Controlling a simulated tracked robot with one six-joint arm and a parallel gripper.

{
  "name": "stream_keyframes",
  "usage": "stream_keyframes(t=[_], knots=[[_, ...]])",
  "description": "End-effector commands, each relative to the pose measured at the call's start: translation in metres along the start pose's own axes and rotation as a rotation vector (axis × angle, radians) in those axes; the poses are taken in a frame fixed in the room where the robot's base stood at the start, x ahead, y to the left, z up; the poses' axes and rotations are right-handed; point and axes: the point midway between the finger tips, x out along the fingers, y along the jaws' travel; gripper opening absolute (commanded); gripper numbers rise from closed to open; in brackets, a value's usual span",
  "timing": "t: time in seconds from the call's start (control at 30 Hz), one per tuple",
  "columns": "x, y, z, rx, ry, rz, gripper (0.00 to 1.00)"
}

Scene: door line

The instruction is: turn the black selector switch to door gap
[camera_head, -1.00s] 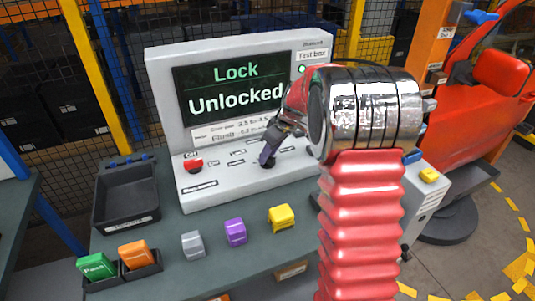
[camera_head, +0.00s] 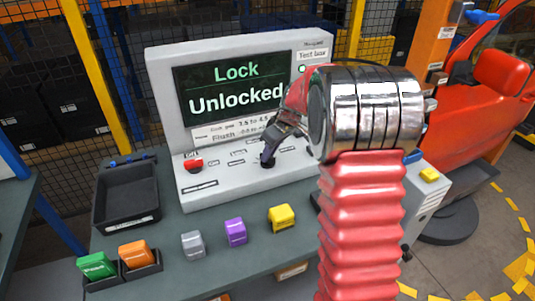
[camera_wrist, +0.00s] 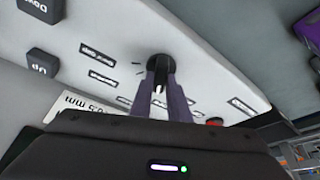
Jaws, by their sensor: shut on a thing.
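The test box (camera_head: 310,122) is a pale grey console with a screen (camera_head: 232,92) reading "Lock Unlocked". The black selector switch (camera_wrist: 159,65) is a round knob on its sloping panel, and it also shows below the fingers in the head view (camera_head: 267,163). My gripper (camera_wrist: 160,84) is shut on the knob, with one dark finger on each side. In the head view my gripper (camera_head: 268,152) reaches down to the panel from the right. Small labels (camera_wrist: 98,52) surround the knob. The pointer's direction is hidden or too small to tell.
A red button (camera_head: 193,165) sits left on the panel. Grey (camera_head: 193,245), purple (camera_head: 235,232) and yellow (camera_head: 282,217) blocks stand on the bench in front. A black tray (camera_head: 128,217) lies left. Green (camera_head: 97,265) and orange (camera_head: 138,253) blocks sit in holders. A red car door (camera_head: 465,105) stands right.

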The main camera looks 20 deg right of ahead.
Motion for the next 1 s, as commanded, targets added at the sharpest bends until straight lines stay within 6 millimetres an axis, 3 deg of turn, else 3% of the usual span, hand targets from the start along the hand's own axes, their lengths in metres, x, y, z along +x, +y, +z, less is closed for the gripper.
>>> stream_keyframes(t=[1.0], knots=[[0.0012, -0.0048, 0.0012, 0.540, -0.006, 0.224, 0.00]])
